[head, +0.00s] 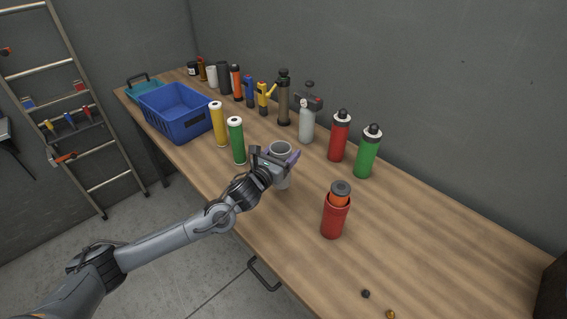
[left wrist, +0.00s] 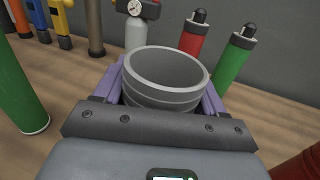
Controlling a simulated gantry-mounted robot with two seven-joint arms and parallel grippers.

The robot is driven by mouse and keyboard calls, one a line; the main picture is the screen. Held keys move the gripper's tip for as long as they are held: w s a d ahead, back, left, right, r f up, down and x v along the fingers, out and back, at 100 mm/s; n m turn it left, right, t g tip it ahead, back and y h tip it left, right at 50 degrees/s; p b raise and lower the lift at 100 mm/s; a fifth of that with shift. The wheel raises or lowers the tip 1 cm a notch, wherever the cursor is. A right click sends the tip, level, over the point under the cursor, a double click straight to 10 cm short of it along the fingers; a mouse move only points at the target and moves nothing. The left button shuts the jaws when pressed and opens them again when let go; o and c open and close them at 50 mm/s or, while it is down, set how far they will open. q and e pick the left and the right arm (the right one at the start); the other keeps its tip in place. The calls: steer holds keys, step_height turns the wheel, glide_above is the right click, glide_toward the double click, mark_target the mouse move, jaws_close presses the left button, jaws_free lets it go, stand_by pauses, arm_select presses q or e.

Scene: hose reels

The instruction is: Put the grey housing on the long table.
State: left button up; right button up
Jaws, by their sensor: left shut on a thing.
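The grey housing (head: 282,149) is an open-topped, hollow cylinder. My left gripper (head: 278,158) is shut on it, one finger on each side, and it stands upright. The left wrist view shows the housing (left wrist: 165,75) between the purple fingers of my left gripper (left wrist: 160,95), with its round mouth facing up. The housing is over the long table (head: 400,225), near its front edge. My gripper hides much of its lower part, so I cannot tell whether its base touches the wood. My right gripper is in neither view.
A red cylinder with an orange insert and grey cap (head: 335,215) stands to the right. Yellow (head: 219,125) and green (head: 236,141) cylinders stand to the left, near a blue crate (head: 178,112). Several bottles and tools line the back. The table's right half is mostly bare.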

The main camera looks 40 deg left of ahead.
arm_select(q)
steer(key=shift+f+b, duration=0.45)
steer(key=shift+f, duration=1.5)
steer(key=shift+f, duration=0.15)
steer(key=o, duration=1.5)
steer(key=shift+o, duration=0.2)
